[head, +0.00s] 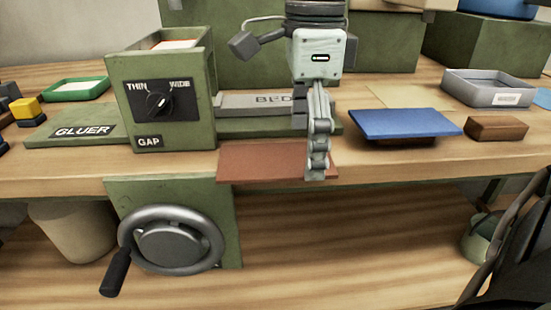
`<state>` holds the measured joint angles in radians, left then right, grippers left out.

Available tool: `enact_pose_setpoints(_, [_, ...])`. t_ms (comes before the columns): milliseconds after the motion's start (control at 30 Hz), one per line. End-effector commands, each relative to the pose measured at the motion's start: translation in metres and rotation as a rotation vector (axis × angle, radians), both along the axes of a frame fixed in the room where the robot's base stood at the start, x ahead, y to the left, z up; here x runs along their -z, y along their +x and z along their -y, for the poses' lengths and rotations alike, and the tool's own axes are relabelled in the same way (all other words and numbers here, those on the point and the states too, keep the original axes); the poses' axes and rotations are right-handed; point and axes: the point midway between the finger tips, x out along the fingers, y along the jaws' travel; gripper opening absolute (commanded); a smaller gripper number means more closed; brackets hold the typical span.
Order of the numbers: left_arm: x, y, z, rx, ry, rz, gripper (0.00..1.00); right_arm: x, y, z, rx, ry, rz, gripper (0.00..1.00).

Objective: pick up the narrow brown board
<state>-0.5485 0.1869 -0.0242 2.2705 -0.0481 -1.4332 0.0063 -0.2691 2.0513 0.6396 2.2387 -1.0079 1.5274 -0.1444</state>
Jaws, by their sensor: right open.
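A flat reddish-brown board (262,163) lies at the front edge of the wooden bench, below the grey plate marked BED. Its front side reaches the bench edge and seems to stick out a little. My right gripper (315,172) points down over the board's right end. Its fingers are seen nearly edge-on, one mostly behind the other, and hide part of that end. It is open, and I cannot tell whether the fingertips touch the board. My left gripper is not in view.
The green gluer machine with its GAP dial (158,103) and handwheel (171,240) stands left of the board. To the right are a blue board (403,122) on a brown piece, a brown block (497,128) and a grey tray (487,88). Green boxes stand behind.

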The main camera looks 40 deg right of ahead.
Motion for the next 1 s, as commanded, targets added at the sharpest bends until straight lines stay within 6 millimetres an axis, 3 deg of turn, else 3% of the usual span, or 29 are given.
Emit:
enact_pose_setpoints(867, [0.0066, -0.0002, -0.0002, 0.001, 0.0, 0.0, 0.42, 0.0045, -0.0001, -0.0001, 0.0, 0.0, 0.0, 0.98])
enact_pose_setpoints(1000, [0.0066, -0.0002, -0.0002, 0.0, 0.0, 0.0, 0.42, 0.0045, -0.0001, -0.0001, 0.0, 0.0, 0.0, 0.85])
